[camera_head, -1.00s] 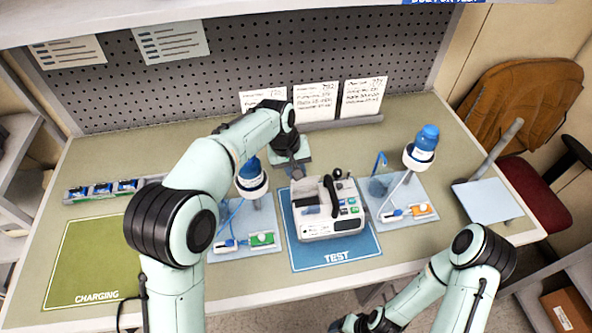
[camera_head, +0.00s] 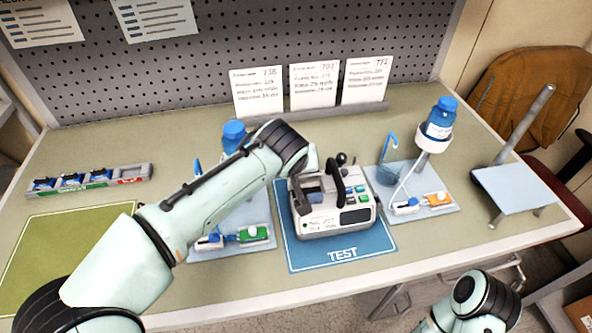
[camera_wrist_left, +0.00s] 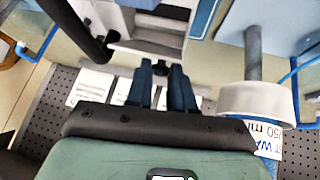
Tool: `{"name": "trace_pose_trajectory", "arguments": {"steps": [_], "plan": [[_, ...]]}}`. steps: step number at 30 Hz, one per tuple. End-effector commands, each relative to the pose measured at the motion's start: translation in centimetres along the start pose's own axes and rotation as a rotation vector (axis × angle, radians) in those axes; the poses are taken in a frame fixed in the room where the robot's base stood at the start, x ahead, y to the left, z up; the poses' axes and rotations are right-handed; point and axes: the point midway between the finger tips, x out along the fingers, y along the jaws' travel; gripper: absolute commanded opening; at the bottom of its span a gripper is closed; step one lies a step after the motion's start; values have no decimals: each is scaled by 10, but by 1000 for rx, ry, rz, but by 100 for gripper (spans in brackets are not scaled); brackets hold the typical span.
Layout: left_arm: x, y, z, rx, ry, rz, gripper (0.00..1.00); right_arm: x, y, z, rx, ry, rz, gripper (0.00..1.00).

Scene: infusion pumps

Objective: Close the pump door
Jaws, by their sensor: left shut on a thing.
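The infusion pump (camera_head: 355,218), white and grey with a black carry handle (camera_head: 337,183), stands on the blue TEST mat (camera_head: 300,258). My left arm reaches in from the left, and its wrist ends at the pump's upper left side. The left gripper (camera_wrist_left: 162,76) shows in the left wrist view with its dark fingers close together at the pump's housing (camera_wrist_left: 150,38). It is shut on the pump door, though the wrist hides the grip in the head view and the door's angle is unclear. My right gripper is out of view.
Bottles on stands are left (camera_head: 233,132) and right (camera_head: 441,117) of the pump, with tubes and small clamps on pale mats. A charging rack (camera_head: 90,182) and green mat (camera_head: 70,235) lie at left. Cards (camera_head: 313,84) stand behind. A pale tilted stand (camera_head: 513,188) is at right.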

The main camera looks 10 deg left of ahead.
Motion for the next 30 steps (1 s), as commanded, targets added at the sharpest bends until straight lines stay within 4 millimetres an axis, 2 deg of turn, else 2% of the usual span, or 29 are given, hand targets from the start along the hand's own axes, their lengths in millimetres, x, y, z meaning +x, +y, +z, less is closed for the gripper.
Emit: {"name": "trace_pose_trajectory", "arguments": {"steps": [14,15,17,26,30], "plan": [[-2,0,-1,2,16,1,0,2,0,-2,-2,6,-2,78],[-2,0,-1,2,16,1,32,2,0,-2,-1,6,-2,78],[-1,0,-1,2,16,1,48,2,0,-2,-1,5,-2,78],[-2,0,0,3,13,0,48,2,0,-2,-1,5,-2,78],[-14,1,0,3,14,3,48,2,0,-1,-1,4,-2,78]]}}
